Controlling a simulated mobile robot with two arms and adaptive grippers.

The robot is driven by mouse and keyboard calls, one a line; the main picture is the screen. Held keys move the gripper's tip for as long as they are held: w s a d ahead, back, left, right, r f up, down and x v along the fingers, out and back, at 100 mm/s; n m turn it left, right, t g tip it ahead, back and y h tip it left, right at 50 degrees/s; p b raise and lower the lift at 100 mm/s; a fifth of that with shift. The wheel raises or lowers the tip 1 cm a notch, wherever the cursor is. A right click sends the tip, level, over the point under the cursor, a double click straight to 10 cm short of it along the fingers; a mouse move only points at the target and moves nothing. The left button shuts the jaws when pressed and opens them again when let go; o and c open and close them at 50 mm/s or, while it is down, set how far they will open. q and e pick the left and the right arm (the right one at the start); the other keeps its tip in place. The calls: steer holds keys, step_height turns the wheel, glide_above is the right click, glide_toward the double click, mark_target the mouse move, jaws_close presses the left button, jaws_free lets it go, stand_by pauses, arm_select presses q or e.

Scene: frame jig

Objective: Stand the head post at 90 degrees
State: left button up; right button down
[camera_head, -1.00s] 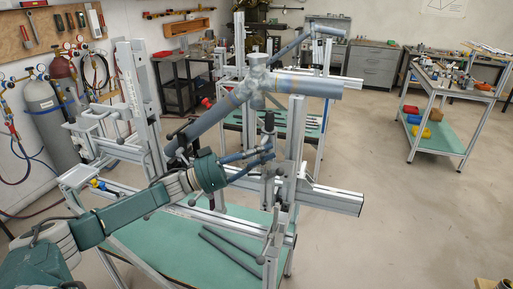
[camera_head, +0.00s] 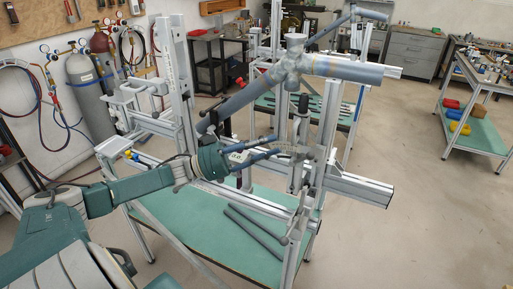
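The frame jig stands on a table with a green top (camera_head: 190,215). A pale upright post (camera_head: 326,125), which I take for the head post, rises near the right end of the jig and looks about upright; its exact angle cannot be read. A black-handled lever (camera_head: 303,104) stands just left of it. A grey tube frame (camera_head: 345,70) with a joint at its top lies across the jig. My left gripper (camera_head: 284,145) comes in from the left. Its two blue-grey fingers are spread, tips close to the jig's upright parts; contact cannot be told. My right gripper is out of view.
A horizontal aluminium rail (camera_head: 358,187) juts out to the right of the jig. Two dark bars (camera_head: 255,232) lie on the green top. Gas cylinders (camera_head: 90,95) stand at the left wall. A shelved trolley (camera_head: 478,110) is at the right. The floor between is clear.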

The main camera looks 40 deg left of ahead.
arm_select(q)
steer(key=v, duration=0.3)
steer(key=shift+s+a+f, duration=0.1)
steer(key=shift+s+a, duration=0.05)
steer(key=shift+s, duration=0.1)
stand_by(0.4)
